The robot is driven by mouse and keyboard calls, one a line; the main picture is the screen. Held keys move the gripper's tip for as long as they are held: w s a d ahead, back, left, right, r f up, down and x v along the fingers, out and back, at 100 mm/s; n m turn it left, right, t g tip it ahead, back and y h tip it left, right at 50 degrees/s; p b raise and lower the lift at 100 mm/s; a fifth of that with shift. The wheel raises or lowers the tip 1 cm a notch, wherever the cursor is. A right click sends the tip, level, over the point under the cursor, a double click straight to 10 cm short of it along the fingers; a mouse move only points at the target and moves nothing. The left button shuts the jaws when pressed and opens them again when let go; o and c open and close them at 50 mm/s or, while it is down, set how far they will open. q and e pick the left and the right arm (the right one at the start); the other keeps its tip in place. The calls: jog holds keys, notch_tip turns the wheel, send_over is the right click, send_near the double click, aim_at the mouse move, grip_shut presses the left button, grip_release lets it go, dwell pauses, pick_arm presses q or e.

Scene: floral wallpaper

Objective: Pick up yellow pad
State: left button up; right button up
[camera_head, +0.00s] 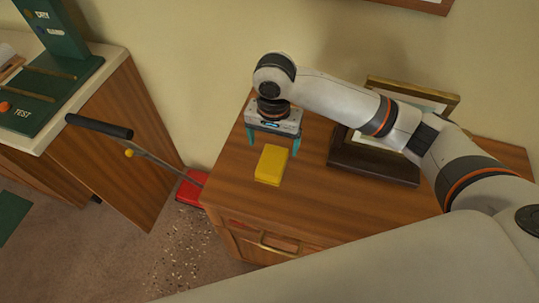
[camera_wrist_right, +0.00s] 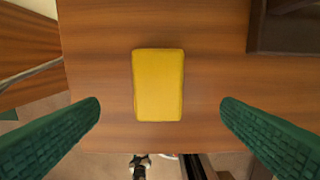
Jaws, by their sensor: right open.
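The yellow pad (camera_head: 271,164) lies flat on top of a wooden cabinet (camera_head: 320,205). In the right wrist view the yellow pad (camera_wrist_right: 158,85) is centred between two green fingers, with its long side running up the picture. My right gripper (camera_head: 274,145) is open and empty, close behind and above the pad in the head view. In the right wrist view the fingertips of the right gripper (camera_wrist_right: 160,108) stand wide apart, one on each side of the pad and not touching it. My left gripper is not in view.
A dark wooden stand (camera_head: 372,163) with a framed piece is right of the pad. A black-handled rod (camera_head: 98,126) and a red object (camera_head: 191,187) are left of the cabinet. A counter with a green TEST device (camera_head: 45,92) stands at far left. The cabinet top around the pad is clear.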

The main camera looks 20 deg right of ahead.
aim_at(272, 160)
jog(key=f, duration=0.3)
jog(key=shift+s+f, duration=0.25)
jog(key=shift+f, duration=0.1)
jog(key=f, duration=0.2)
jog(key=shift+w+f, duration=0.3)
jog(key=shift+w, duration=0.05)
notch_tip(272, 160, down, 2)
jog(key=shift+f, duration=0.45)
jog(key=c, duration=1.1)
jog(key=shift+w+r, duration=0.1)
jog(key=shift+r, duration=0.1)
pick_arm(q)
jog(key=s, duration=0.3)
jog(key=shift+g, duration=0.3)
pick_arm(e)
notch_tip(272, 160, up, 10)
jog(key=shift+f, duration=0.2)
